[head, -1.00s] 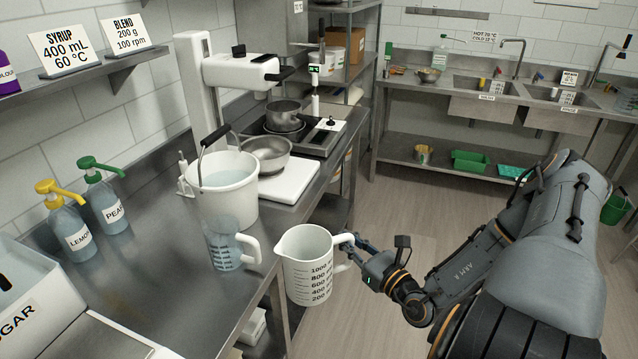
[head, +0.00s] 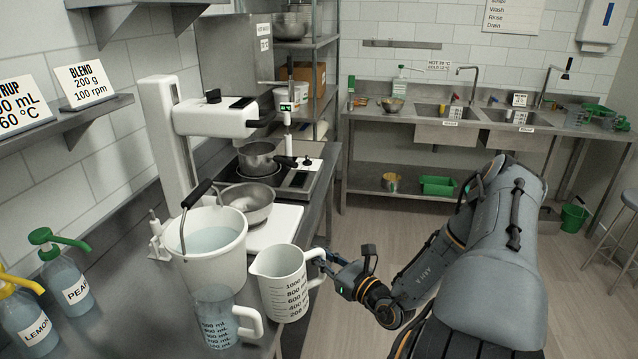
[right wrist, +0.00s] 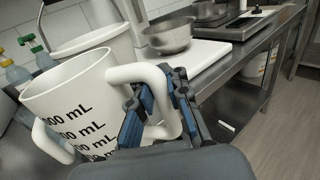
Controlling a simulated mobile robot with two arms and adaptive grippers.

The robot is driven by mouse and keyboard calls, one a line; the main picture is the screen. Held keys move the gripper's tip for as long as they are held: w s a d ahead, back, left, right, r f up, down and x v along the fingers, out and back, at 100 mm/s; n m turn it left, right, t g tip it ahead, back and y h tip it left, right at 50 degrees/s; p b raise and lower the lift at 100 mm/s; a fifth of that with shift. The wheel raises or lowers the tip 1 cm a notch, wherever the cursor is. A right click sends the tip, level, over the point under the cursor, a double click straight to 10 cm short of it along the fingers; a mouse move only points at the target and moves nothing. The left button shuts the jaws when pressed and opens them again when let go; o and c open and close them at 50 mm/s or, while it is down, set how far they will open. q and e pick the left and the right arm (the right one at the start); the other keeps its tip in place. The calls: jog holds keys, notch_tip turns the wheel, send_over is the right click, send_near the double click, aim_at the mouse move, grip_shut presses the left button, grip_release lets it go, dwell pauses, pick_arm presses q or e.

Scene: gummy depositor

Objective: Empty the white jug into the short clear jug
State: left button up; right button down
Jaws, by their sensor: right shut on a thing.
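The white jug (head: 284,288) with dark volume marks hangs in front of the counter's right edge, nearly upright, its spout toward the left. My right gripper (head: 326,260) is shut on its handle; the wrist view shows the fingers (right wrist: 158,108) around the handle of the white jug (right wrist: 72,100). The inside of the white jug is mostly hidden. The short clear jug (head: 214,322) stands on the counter just left of it, its handle toward the white jug. The clear jug looks bluish; I cannot tell whether it holds liquid. My left gripper is not in view.
A white bucket (head: 212,262) of pale liquid stands close behind the clear jug. Pump bottles (head: 68,282) stand at the left. A steel bowl (head: 249,204) sits on a white scale or machine base behind. Open floor lies to the right.

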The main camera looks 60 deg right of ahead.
jog(key=shift+a+r+n+p, duration=0.15)
jog(key=shift+r+n+p, duration=0.15)
jog(key=shift+r, duration=0.3)
jog(key=shift+w+a+r, duration=0.1)
jog(key=shift+w+r, duration=0.1)
jog(key=shift+w, duration=0.05)
jog(key=shift+w+a+r+n, duration=0.1)
jog(key=shift+r+n, duration=0.05)
jog(key=shift+n, duration=0.15)
jog(key=shift+a+r+n+g+p, duration=0.3)
jog(key=shift+r+n+p, duration=0.1)
jog(key=shift+r+p, duration=0.2)
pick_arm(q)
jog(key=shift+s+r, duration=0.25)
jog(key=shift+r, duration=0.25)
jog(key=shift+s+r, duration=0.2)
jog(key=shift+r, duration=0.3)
pick_arm(e)
jog(key=shift+w, duration=0.15)
